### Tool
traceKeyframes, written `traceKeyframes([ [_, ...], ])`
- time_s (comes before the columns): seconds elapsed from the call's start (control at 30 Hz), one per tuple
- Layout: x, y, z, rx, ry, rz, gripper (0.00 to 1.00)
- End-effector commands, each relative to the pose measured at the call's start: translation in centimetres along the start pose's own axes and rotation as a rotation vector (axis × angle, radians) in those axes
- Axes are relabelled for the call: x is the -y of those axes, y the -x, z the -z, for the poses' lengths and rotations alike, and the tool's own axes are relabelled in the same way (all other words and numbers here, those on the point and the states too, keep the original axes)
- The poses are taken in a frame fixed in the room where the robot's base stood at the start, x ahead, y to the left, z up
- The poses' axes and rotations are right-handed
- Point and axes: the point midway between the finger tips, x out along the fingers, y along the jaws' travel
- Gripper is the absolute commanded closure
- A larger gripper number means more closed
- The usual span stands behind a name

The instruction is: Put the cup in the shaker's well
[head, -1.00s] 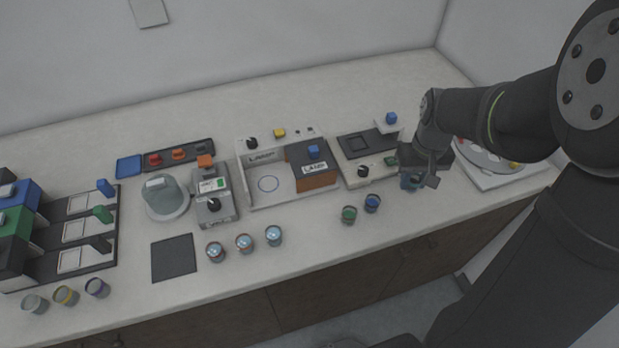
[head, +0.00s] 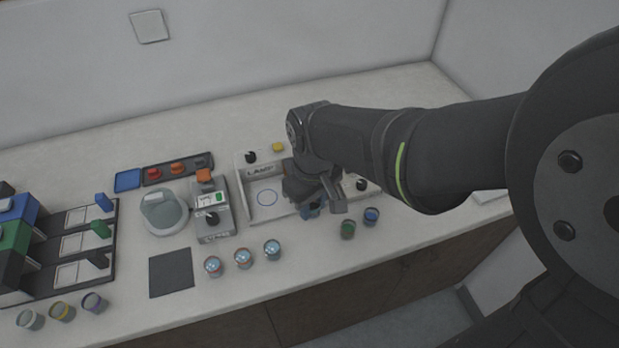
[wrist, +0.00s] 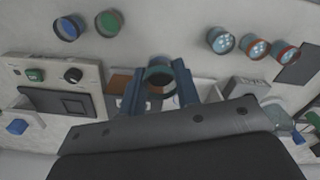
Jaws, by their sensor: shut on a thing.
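My gripper (head: 311,208) is over the front of the lamp unit (head: 240,182), fingers pointing down. It is shut on a small round cup; the cup's dark round opening (wrist: 160,74) shows between the two blue-grey fingers in the wrist view, where my gripper (wrist: 160,84) also shows. The held cup's contents are too dark to tell. No label reads as shaker. A grey unit (head: 212,222) with an orange knob, green display and dial stands left of the lamp unit, beside a round glassy bowl (head: 165,217). Another unit (wrist: 60,85) with a dark recessed square, partly hidden by my arm in the head view, stands right of the lamp unit.
A dark square mat (head: 171,272) lies front left. A colored-block rack (head: 70,245) and several cups (head: 62,311) are at far left.

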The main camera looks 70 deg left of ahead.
Motion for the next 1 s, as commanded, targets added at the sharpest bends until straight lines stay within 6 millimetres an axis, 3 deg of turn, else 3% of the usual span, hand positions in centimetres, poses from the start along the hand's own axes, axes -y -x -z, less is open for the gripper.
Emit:
traceKeyframes([
  [0.2,4.1,-3.2,3.3,0.004,0.006,0.001,0.92],
  [0.4,6.5,-5.1,5.4,0.003,0.002,0.000,0.92],
  [0.6,7.0,-6.0,5.8,0.001,-0.001,0.000,0.92],
  [0.83,6.9,-9.2,5.8,0.003,-0.002,0.001,0.92],
  [1.0,6.9,-9.5,5.8,0.000,-0.002,0.000,0.92],
])
